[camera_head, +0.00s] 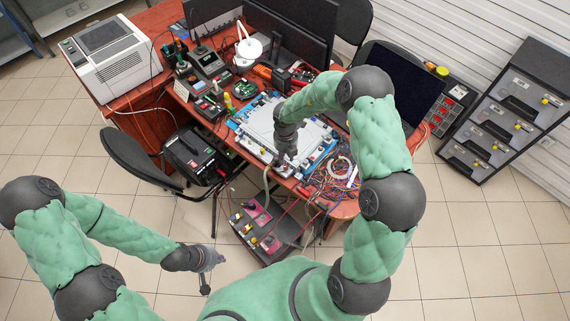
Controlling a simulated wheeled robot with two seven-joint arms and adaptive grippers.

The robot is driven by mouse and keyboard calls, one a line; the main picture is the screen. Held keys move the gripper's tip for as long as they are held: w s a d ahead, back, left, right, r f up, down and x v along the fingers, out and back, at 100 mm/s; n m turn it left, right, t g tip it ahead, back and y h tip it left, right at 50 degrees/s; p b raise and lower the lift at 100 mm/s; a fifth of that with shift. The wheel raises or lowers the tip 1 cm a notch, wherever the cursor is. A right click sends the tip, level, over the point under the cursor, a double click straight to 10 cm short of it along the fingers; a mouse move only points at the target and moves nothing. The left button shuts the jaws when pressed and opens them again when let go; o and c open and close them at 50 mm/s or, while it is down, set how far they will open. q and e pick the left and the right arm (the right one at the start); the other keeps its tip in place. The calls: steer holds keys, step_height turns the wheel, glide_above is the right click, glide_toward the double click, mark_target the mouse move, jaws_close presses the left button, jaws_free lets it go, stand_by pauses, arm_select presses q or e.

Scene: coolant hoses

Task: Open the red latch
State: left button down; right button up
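My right gripper (285,160) points down at the front edge of the white and blue framed board (262,122) on the red-brown desk. Its fingers are small and partly hidden by the wrist, so I cannot tell whether they are open or shut or touch anything. I cannot pick out a red latch for certain; the area under the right gripper is covered. A pale hose (267,180) hangs down from the desk's front edge beside this gripper. My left gripper (212,262) is low at the left, over the tiled floor, away from the desk; its finger opening is unclear.
A tangle of coloured wires (330,178) lies right of the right gripper. A dark unit with pink panels (262,222) stands below the desk front. A black chair (140,160) is at the left. A printer (112,62) and monitors (290,30) stand further back.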

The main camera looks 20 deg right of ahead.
mark_target(286, 166)
step_height(286, 166, down, 6)
steer(key=shift+f+b, duration=0.25)
steer(key=shift+b, duration=0.35)
